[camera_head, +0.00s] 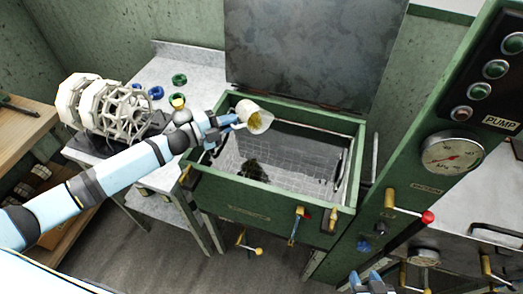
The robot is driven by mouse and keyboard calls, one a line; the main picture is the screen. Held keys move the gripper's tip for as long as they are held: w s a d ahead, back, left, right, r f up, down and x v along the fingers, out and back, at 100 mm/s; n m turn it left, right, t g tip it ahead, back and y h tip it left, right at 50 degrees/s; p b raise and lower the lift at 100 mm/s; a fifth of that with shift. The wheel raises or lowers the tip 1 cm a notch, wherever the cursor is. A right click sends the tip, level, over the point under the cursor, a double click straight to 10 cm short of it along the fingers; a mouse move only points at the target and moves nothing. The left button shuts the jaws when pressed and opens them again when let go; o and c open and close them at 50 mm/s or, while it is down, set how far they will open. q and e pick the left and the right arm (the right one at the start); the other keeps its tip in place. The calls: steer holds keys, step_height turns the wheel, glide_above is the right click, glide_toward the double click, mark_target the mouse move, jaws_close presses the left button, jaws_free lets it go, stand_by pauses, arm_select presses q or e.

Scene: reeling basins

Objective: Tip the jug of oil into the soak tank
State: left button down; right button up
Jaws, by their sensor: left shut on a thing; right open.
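The jug (261,122) is a small pale vessel with yellow-brown oil showing inside. It is tilted, above the back left part of the soak tank. My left gripper (237,122) is shut on it from the left. The soak tank (230,192) is a green open box with a wire basket (305,178) inside. A dark patch or clump (254,169) shows in the basket below the jug; I cannot tell what it is. No stream of oil is clear to see. My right gripper (372,283) is open at the bottom edge, partly cut off.
A raised dark lid (310,50) stands behind the tank. A white reel (105,108) and small coloured rings (179,79) are on the grey bench at left. A green panel with a gauge (452,155) and a red-knobbed lever (410,211) stands at right.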

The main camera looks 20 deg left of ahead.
arm_select(q)
steer(key=shift+s+d+f+m+b, duration=0.2)
steer(key=shift+f+m+b, duration=0.35)
steer(key=shift+m+b, duration=0.55)
steer(key=shift+r, duration=0.25)
steer(key=shift+a, duration=0.1)
steer(key=shift+w+a+r+m, duration=0.1)
steer(key=shift+w+a+m, duration=0.05)
steer(key=shift+w+m, duration=0.15)
steer(key=shift+r+m, duration=0.2)
steer(key=shift+m, duration=0.2)
steer(key=shift+s+f+m+b, duration=0.2)
steer(key=shift+f+m+b, duration=0.15)
steer(key=shift+m+b, duration=0.25)
